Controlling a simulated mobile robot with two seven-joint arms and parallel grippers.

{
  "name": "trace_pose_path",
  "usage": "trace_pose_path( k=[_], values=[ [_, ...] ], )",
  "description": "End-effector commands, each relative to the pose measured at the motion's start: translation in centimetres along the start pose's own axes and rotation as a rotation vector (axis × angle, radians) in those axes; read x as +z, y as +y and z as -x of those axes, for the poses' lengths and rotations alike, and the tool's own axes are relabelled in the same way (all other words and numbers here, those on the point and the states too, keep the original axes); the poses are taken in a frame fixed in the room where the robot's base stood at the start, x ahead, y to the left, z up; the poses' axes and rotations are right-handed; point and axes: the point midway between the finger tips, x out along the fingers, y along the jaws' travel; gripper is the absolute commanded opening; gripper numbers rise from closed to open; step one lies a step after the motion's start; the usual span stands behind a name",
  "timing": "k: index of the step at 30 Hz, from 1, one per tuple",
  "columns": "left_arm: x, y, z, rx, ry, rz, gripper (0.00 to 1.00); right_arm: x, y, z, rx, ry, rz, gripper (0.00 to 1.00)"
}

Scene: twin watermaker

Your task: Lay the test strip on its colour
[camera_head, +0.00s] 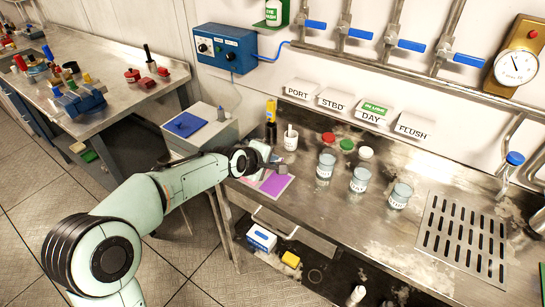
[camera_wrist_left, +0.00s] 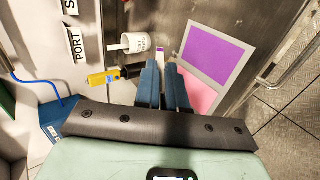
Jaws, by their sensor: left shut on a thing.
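My left gripper (camera_head: 272,166) is over the steel bench at its left end. In the left wrist view its blue fingers (camera_wrist_left: 161,68) are shut on the test strip (camera_wrist_left: 161,52), a narrow white strip with a purple end. The strip points away beyond the fingertips. The colour card (camera_head: 275,184) shows a purple field and a pink field; my gripper partly covers it. In the left wrist view the card's purple field (camera_wrist_left: 218,50) lies right of the strip and the pink field (camera_wrist_left: 200,95) is partly behind a finger. The strip's height above the bench is unclear.
Several water beakers (camera_head: 359,180) and red, green and white caps (camera_head: 346,146) are to the right. A slotted drain plate (camera_head: 461,238) lies farther right.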

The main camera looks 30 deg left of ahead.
Motion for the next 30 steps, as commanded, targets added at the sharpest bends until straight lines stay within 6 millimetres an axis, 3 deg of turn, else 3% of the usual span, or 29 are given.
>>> trace_pose_path(
  k=[16,29,30],
  values=[
    [0.0,-4.3,-3.3,-0.004,-0.001,0.0,0.0,-0.3,1.1,-3.3,0.001,0.003,-0.002,0.43],
    [0.0,-4.7,-3.8,-0.002,-0.001,0.0,0.0,-0.5,1.1,-3.5,-0.002,0.012,-0.001,0.43],
    [0.0,-4.7,-3.8,-0.002,-0.001,0.0,0.2,-0.5,1.1,-3.5,-0.002,0.012,-0.001,0.43]
  ],
)
